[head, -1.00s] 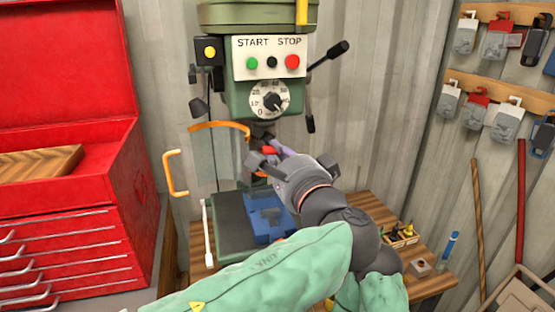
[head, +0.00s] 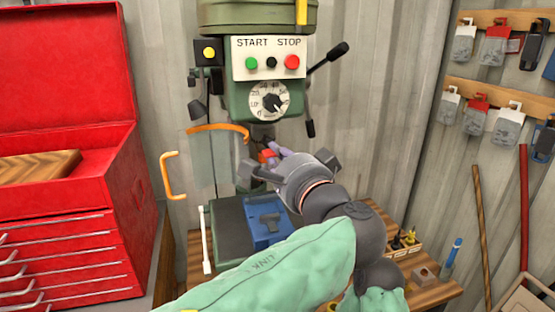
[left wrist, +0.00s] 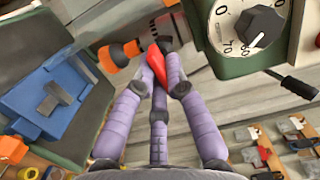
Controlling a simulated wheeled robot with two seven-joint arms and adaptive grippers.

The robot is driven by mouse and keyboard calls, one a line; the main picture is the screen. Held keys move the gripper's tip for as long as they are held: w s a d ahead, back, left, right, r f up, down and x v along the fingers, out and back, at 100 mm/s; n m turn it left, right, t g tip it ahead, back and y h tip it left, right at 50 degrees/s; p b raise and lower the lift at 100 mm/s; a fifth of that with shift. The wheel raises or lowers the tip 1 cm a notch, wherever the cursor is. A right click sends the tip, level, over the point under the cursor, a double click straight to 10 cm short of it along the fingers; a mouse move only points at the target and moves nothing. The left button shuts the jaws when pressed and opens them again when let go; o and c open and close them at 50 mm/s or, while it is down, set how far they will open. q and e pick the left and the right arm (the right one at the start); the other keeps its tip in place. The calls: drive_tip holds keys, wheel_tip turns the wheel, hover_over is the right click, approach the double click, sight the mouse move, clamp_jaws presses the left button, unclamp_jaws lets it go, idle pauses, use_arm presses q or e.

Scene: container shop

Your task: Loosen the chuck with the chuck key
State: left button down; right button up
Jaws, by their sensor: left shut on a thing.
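The dark chuck (head: 262,131) hangs under the drill press head. It also shows near the top of the left wrist view (left wrist: 172,25), partly hidden by my fingers. The chuck key has a red handle (left wrist: 158,66); its tip is hidden, so I cannot tell whether it sits in the chuck. My left gripper (head: 272,152) has its purple fingers shut on the red handle, close beside the chuck. The gripper also shows in the left wrist view (left wrist: 160,80). An orange cylindrical part (left wrist: 112,56) sits just below the chuck. My right gripper is out of view.
A blue vise (head: 262,222) stands on the press table below. A clear guard with an orange edge (head: 217,128) is left of the chuck. A feed handle (head: 328,57) sticks out at right. A red tool chest (head: 75,230) fills the left side.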

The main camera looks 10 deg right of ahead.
use_arm(q)
drive_tip(key=shift+n+b, duration=0.95)
drive_tip(key=shift+n, duration=0.15)
drive_tip(key=shift+f+n+b, duration=0.1)
drive_tip(key=shift+n+b, duration=0.4)
drive_tip(key=shift+b, duration=0.1)
drive_tip(key=shift+d+n+g+b, duration=0.1)
drive_tip(key=shift+n+g+b, duration=0.2)
drive_tip(key=shift+n+b, duration=0.5)
drive_tip(key=shift+r, duration=0.2)
drive_tip(key=shift+m+p, duration=0.4)
drive_tip(key=shift+p, duration=0.1)
drive_tip(key=shift+s+b, duration=0.55)
drive_tip(key=shift+s, duration=1.05)
